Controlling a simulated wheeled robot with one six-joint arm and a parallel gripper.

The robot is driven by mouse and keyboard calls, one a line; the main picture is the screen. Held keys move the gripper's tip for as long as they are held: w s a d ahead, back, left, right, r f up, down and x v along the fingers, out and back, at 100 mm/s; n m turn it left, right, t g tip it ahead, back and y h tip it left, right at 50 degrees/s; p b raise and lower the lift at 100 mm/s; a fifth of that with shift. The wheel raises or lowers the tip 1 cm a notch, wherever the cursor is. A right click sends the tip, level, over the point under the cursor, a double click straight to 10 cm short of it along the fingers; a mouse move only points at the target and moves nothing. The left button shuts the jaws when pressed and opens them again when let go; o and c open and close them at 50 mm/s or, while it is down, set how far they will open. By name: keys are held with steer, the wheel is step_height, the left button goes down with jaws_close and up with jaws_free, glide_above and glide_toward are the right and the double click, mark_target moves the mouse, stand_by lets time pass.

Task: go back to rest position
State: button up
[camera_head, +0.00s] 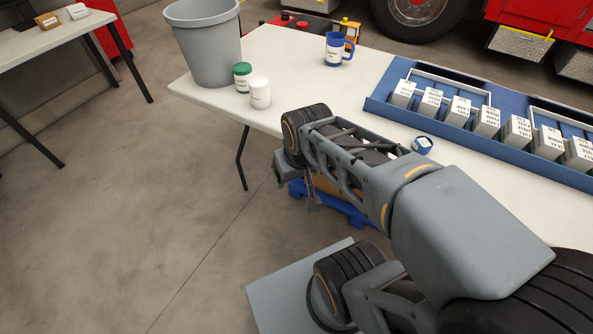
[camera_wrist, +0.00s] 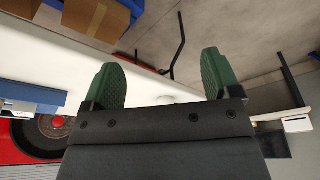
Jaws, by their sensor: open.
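My gripper (camera_wrist: 160,80) is open and empty in the wrist view, its two green fingertips wide apart with nothing between them. In the head view my gripper (camera_head: 308,195) hangs beside the front edge of the white table (camera_head: 300,62), mostly hidden behind my own arm. My arm reaches from the lower right across the table's front edge.
On the table stand a grey bin (camera_head: 206,45), a green-lidded jar (camera_head: 242,77), a white jar (camera_head: 260,92), a blue mug (camera_head: 336,50) and a blue tray (camera_head: 385,88) of white boxes. A blue-capped item (camera_head: 422,145) sits close behind my arm. Floor (camera_head: 130,190) at left is clear.

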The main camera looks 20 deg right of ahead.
step_height(320, 180, up, 16)
steer(key=p, duration=1.4)
steer(key=shift+a+t+p, duration=0.3)
steer(key=shift+a+p, duration=0.05)
steer(key=shift+a, duration=0.05)
steer(key=shift+r, duration=0.15)
